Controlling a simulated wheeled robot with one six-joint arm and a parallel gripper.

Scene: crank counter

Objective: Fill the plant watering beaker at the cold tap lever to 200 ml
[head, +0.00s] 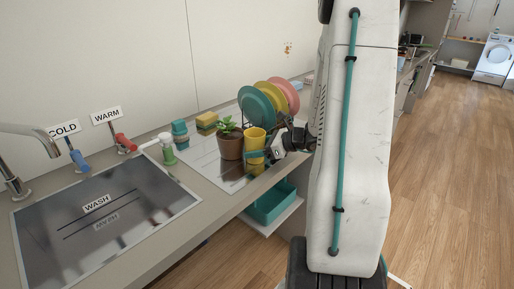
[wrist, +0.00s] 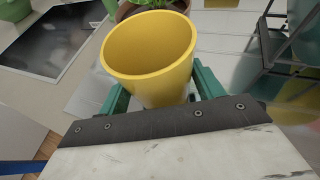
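The yellow beaker (head: 255,138) stands upright on the pale mat beside the potted plant (head: 230,142). My gripper (head: 256,154) has its teal fingers around the beaker's middle from the right. In the wrist view the open-topped beaker (wrist: 150,60) sits between the two fingers (wrist: 160,92), close to both. Whether they press on it is hard to tell. The beaker's inside looks empty, and no scale can be read. The blue cold tap lever (head: 78,158) is at the left, beneath the COLD sign (head: 65,129). The metal spout (head: 30,130) reaches over the sink's back left corner.
A teal bin (head: 272,204) sits below the counter. The floor at right is clear.

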